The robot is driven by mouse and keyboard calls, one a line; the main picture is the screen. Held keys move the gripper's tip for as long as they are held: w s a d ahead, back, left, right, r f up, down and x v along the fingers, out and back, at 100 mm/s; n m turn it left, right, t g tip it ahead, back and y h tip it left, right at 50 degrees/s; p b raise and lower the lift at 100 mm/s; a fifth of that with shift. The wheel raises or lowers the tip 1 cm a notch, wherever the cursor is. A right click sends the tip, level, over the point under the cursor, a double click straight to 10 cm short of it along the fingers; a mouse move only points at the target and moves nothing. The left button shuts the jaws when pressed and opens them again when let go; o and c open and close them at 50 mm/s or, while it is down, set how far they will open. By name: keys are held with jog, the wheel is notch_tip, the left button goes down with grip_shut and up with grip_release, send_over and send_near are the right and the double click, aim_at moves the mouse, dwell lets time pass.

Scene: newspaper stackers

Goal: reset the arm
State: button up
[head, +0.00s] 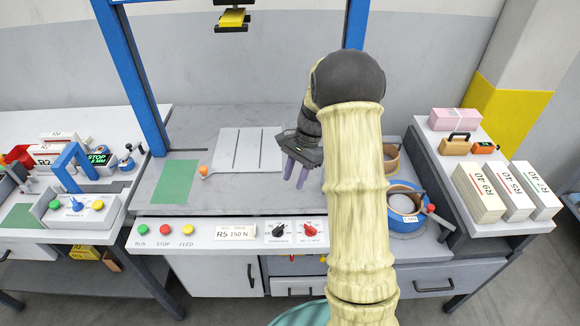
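My arm (355,200) rises from the bottom of the head view, a pale ribbed sleeve with a black rounded joint on top. It bends over the bench. My gripper (295,176) hangs over the right part of the grey work surface (225,200), its two purple fingers pointing down with a gap between them. Nothing shows between the fingers. The arm hides part of the bench behind it.
A white plate (245,150), an orange-knobbed lever (203,171) and a green mat (175,182) lie left of my gripper. A control panel (190,236) runs along the front. Blue posts (128,70) frame the bench. Strap rolls (405,208) and paper stacks (480,192) stand right.

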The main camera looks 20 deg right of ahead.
jog(key=s+a+r+n+t+h, duration=0.2)
jog(key=s+n, duration=0.4)
jog(key=s, duration=0.3)
jog(key=s+a+r+n+t+h, duration=0.2)
jog(key=s+n, duration=0.4)
jog(key=s, duration=0.3)
jog(key=a+r, duration=0.1)
jog(key=a, duration=0.1)
jog(key=shift+a+n+t, duration=0.3)
jog(key=shift+a, duration=0.05)
